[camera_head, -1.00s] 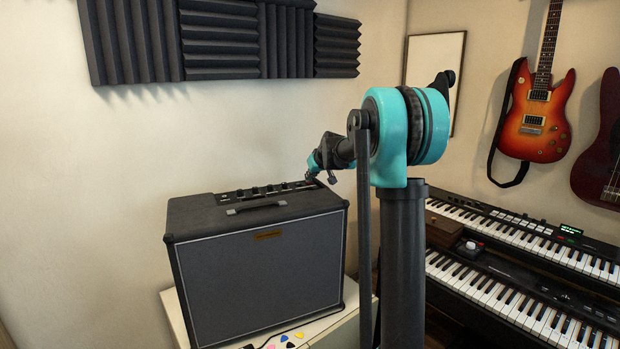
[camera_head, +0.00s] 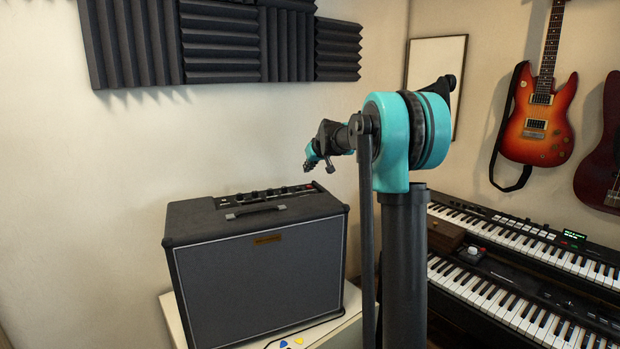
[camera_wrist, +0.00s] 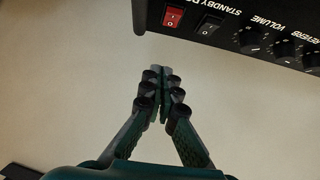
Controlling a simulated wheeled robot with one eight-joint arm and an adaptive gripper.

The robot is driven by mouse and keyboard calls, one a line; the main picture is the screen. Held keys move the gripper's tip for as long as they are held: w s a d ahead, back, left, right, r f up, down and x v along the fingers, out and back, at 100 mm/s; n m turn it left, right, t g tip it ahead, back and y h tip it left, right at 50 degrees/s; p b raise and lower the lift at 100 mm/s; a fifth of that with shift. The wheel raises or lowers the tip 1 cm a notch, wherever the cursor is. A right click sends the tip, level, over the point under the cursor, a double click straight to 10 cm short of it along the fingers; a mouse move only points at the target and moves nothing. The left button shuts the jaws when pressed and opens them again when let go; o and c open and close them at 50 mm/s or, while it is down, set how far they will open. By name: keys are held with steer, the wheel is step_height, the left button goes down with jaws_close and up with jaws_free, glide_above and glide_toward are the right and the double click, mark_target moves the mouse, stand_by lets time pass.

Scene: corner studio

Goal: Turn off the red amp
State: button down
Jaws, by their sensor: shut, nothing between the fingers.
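A dark grey amp (camera_head: 262,275) with a black top control panel stands on a white cabinet; its body does not look red. In the wrist view, a red rocker switch (camera_wrist: 172,17) sits on the panel's end, beside a black standby rocker switch (camera_wrist: 208,25) and several black knobs (camera_wrist: 250,42). I cannot tell which way the red switch is set. My gripper (camera_head: 308,166) is above the amp's right rear corner, clear of the panel. Its fingers (camera_wrist: 160,74) are shut and empty, pointing toward the panel side but apart from the switches.
The white cabinet (camera_head: 350,318) has colored picks (camera_head: 292,341) at its front. Two keyboards (camera_head: 520,243) stand to the right. A sunburst guitar (camera_head: 537,125) and a dark red one hang on the right wall. Foam panels (camera_head: 220,45) are above the amp. Air above the amp is free.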

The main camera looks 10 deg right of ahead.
steer(key=w+r+v, duration=0.1)
steer(key=v, duration=0.8)
steer(key=shift+s+r, duration=0.2)
steer(key=shift+r, duration=0.05)
